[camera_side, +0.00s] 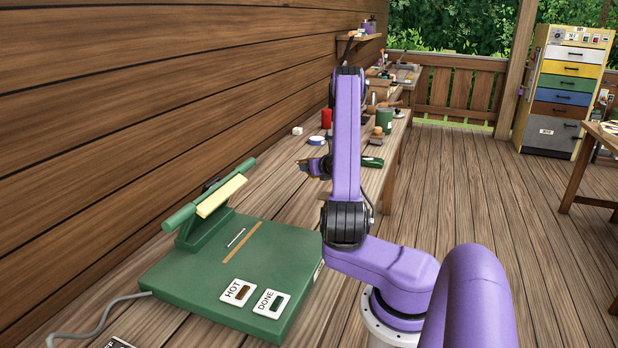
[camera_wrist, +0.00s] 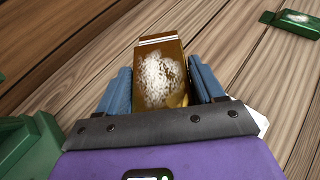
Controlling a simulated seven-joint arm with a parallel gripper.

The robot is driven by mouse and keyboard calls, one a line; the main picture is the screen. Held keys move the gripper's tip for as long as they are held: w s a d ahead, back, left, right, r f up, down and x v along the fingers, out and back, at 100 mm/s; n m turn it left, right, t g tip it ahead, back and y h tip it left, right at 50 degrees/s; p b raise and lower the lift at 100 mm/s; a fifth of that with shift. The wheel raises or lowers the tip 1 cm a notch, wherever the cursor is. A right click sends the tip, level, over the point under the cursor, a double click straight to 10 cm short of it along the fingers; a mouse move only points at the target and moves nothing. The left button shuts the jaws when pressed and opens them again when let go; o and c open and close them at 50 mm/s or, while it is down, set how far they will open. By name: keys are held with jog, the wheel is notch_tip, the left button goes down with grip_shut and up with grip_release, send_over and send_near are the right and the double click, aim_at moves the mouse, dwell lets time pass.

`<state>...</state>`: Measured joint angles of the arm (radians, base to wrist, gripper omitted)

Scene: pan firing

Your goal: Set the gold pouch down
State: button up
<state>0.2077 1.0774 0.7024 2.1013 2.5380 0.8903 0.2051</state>
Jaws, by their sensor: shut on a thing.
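The gold pouch (camera_wrist: 160,78), brown-gold with a speckled white patch and a pale strip across its far end, sits between the two blue fingers of my gripper (camera_wrist: 163,84) in the wrist view. My gripper is shut on it. In the side view my gripper (camera_side: 312,167) hangs over the wooden bench beyond the green press, and only a small brownish part of the pouch shows. I cannot tell whether the pouch touches the bench.
A green press (camera_side: 235,265) with HOT and DONE labels stands on the near bench. A green packet (camera_side: 372,162) lies right of my gripper; a green packet also shows in the wrist view (camera_wrist: 292,22). A red can (camera_side: 326,118) and green can (camera_side: 384,120) stand farther back.

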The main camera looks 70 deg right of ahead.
jog(key=s+d+x, duration=0.1)
jog(key=x, duration=0.8)
send_over(304, 188)
notch_tip(304, 188, down, 6)
jog(key=shift+s+a+r, duration=0.1)
jog(key=shift+s+r, duration=0.05)
jog(key=shift+r, duration=0.05)
jog(key=shift+f, duration=0.25)
jog(key=shift+d+f, duration=0.15)
jog(key=shift+f, duration=0.65)
jog(key=shift+d+f, duration=0.1)
jog(key=shift+f, duration=0.65)
jog(key=shift+f, duration=0.15)
jog(key=o, duration=1)
jog(key=shift+o, duration=0.2)
